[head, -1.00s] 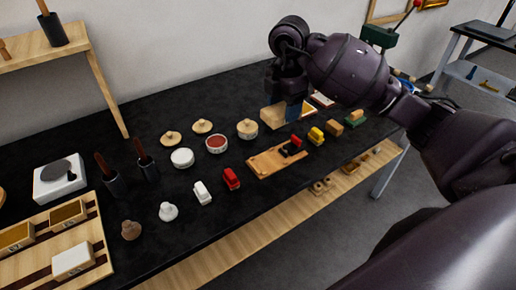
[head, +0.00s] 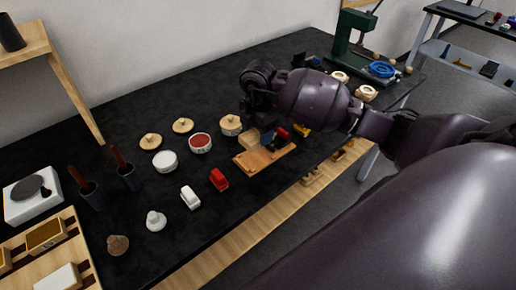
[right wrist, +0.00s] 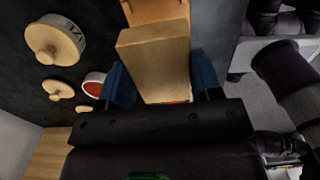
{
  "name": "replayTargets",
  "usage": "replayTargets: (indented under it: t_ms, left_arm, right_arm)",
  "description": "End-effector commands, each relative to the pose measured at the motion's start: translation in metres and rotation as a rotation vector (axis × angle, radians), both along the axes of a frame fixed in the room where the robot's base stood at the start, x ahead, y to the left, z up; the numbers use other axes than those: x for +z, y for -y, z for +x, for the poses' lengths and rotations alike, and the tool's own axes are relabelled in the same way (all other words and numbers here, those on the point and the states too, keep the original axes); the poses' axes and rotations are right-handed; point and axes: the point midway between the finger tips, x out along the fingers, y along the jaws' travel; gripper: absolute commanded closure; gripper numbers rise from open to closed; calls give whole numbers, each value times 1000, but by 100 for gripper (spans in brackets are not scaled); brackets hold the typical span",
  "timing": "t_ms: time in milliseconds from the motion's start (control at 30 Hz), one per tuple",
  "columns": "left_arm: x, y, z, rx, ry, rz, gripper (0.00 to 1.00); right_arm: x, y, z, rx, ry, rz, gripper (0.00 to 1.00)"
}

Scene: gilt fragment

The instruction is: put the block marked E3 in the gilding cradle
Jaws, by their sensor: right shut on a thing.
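My right gripper (head: 259,139) is shut on a plain wooden block (head: 249,138), above the back of a wooden board (head: 252,161) near the table's middle. In the right wrist view the block (right wrist: 158,62) sits between the two blue fingers (right wrist: 160,88), and the board (right wrist: 155,10) shows beyond it. No E3 mark is readable on the faces I see. I cannot tell for sure which thing is the gilding cradle. My left gripper is not in view.
Red (head: 219,180) and white (head: 190,197) pieces lie in front. A slotted wooden tray (head: 84,246) is at left, a green press (head: 350,40) behind.

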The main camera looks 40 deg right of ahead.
Motion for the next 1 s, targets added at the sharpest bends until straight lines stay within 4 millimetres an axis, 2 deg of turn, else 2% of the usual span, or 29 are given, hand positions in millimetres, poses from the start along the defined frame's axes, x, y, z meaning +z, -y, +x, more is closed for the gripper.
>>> replayTargets:
  t_ms: [100,367,633,1000]
  left_arm:
    - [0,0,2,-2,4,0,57]
    - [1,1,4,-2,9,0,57]
    - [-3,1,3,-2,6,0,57]
    - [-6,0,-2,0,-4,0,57]
  right_arm:
    - [-18,0,0,-1,-2,0,69]
    - [-33,0,0,-1,-1,0,69]
    - [-67,0,0,-1,-2,1,69]
    - [-71,0,0,0,0,0,69]
